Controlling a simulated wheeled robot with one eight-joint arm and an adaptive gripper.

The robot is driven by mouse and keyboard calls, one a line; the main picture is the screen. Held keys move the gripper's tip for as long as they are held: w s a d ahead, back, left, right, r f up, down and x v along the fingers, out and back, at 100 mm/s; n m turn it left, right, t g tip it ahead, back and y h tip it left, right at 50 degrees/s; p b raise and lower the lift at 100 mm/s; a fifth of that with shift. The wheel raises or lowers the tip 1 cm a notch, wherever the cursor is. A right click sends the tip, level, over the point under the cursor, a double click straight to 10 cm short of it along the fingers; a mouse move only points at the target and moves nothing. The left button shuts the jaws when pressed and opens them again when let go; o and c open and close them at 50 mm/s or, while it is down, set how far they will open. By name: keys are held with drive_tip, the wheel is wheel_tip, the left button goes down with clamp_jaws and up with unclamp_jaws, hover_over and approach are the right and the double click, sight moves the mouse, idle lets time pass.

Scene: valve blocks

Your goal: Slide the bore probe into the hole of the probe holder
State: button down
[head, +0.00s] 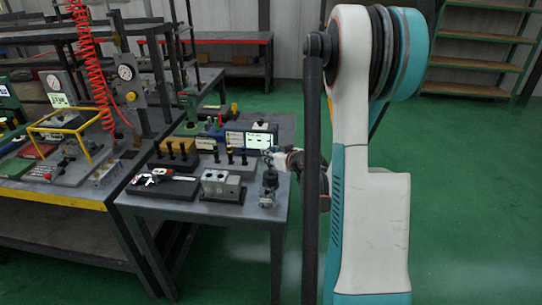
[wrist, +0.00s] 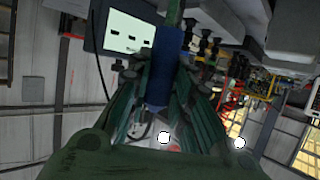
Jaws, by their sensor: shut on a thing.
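My gripper (wrist: 160,85) fills the middle of the wrist view, its fingers closed on both sides of a blue cylindrical body, which I take to be the bore probe (wrist: 162,62). A thin greenish part continues from it toward the top edge. In the head view my gripper (head: 272,158) is small, over the right edge of the table, beside my large arm. I cannot make out the probe clearly there. A small grey and black upright piece (head: 267,195) stands at the table's right front corner below my gripper; I cannot tell whether it is the probe holder. No hole in it is visible.
A grey block with round holes (head: 222,186) sits on the table's front, beside a dark mat with tools (head: 160,185). Black-topped gauges (head: 178,154) and lit screens (head: 258,140) stand behind. A bench with a yellow frame (head: 70,135) is at left. Green floor is clear at right.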

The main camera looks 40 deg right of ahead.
drive_tip(key=shift+f, duration=0.2)
drive_tip(key=c, duration=1.4)
unclamp_jaws()
drive_tip(key=shift+r, duration=0.1)
drive_tip(key=shift+c, duration=0.2)
drive_tip(key=shift+r, duration=0.15)
drive_tip(key=shift+s+r, duration=0.2)
drive_tip(key=shift+s, duration=0.1)
drive_tip(key=p+v, duration=0.3)
drive_tip(key=v, duration=0.8)
drive_tip(key=shift+s+a, duration=0.15)
